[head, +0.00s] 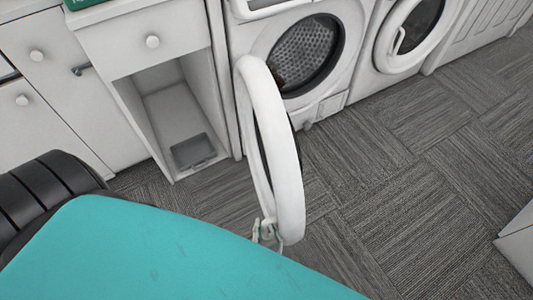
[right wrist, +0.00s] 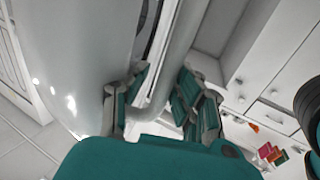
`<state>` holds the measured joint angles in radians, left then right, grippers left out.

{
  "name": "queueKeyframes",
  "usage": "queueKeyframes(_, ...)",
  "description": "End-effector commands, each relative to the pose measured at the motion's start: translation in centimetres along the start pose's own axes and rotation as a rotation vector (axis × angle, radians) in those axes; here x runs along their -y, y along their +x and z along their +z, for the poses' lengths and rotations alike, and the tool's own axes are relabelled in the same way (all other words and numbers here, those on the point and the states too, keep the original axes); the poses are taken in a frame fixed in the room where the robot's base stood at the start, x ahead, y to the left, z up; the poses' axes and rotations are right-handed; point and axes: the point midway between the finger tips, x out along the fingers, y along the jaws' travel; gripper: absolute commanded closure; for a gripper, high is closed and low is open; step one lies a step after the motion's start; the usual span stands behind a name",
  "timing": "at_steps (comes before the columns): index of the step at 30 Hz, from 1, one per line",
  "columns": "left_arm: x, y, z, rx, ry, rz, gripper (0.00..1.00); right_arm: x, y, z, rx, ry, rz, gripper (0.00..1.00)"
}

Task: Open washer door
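The washer door (head: 285,150), a white ring, stands swung wide open from the washer (head: 255,45), and the dark perforated drum (head: 305,55) shows behind it. My right gripper (head: 267,230) is at the door's near lower edge, mostly hidden by my teal arm. In the right wrist view, my right gripper's fingers (right wrist: 160,105) are spread apart. My left gripper is not in view.
A second front-loader with a shut door (head: 410,35) stands to the right. White cabinets (head: 60,50) and an open cubby (head: 175,115) are left of the washer. Carpet floor (head: 400,190) is clear at right, up to a white box edge (head: 518,240).

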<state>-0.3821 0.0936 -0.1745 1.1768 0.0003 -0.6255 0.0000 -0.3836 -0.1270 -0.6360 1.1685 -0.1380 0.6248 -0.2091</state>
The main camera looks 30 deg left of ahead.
Motion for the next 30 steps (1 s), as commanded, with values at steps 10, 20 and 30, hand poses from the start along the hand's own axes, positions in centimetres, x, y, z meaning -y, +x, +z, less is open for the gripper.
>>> queueKeyframes(10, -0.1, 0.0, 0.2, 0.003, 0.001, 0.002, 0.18, 0.1, -5.8, 0.1, 0.005, 0.0, -0.001, 0.73)
queueKeyframes(20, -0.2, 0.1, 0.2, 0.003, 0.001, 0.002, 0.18, 0.0, -11.3, 0.1, 0.003, 0.0, -0.001, 0.73)
queueKeyframes(30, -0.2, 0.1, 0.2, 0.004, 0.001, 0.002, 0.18, 0.0, -12.2, 0.1, 0.002, 0.0, 0.0, 0.73)
